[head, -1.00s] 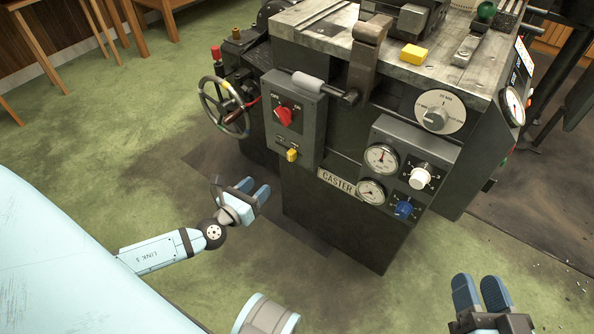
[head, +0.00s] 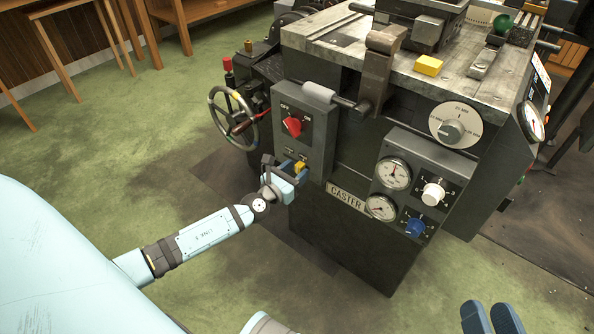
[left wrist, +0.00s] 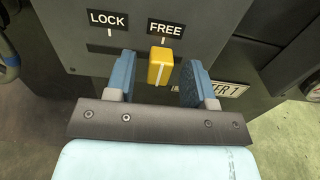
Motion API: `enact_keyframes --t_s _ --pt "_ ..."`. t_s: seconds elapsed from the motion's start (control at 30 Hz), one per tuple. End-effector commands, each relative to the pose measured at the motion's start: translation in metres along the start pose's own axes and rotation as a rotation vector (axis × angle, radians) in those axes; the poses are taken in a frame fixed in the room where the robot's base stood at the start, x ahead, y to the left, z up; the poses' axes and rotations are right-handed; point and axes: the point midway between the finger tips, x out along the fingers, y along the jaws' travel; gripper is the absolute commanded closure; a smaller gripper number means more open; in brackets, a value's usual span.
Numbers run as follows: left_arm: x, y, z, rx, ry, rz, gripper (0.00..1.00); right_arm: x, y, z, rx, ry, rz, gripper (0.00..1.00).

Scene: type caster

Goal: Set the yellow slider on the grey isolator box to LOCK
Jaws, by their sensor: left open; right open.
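The grey isolator box (head: 317,122) is on the caster's front left corner, with a red knob (head: 292,125) on its face. The yellow slider (head: 300,166) is low on that face. In the left wrist view the yellow slider (left wrist: 160,66) is under the FREE label (left wrist: 165,29), and the LOCK label (left wrist: 107,20) is to its left. My left gripper (head: 293,170) is open at the slider; in the left wrist view its blue fingertips (left wrist: 158,80) are on either side of the slider, with gaps. My right gripper (head: 490,318) is open at the bottom right, away from the machine.
The handwheel (head: 233,118) is left of the box. Gauges (head: 393,174), a white knob (head: 433,191) and a blue knob (head: 414,228) are on a panel to the right. A CASTER plate (head: 346,197) is below the box. Open green floor lies in front.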

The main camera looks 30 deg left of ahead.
Motion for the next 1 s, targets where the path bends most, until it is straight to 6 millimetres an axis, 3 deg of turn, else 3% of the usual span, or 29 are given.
enact_keyframes --t_s 0.4,0.6,0.83,1.0 --pt "0.008 0.0 0.0 -0.001 0.001 0.0 0.53 0.0 0.0 0.002 0.0 -0.006 -0.001 0.57" --pt "0.008 0.0 0.0 -0.001 0.001 0.0 0.99 0.0 0.0 0.001 -0.001 -0.004 -0.001 0.57" --pt "0.008 0.005 -0.002 0.001 0.0 0.001 1.0 0.0 0.001 0.004 -0.002 -0.005 -0.002 0.57" --pt "0.008 0.031 -0.004 0.003 0.0 0.001 1.0 0.002 0.005 0.021 -0.017 -0.034 -0.004 0.57"
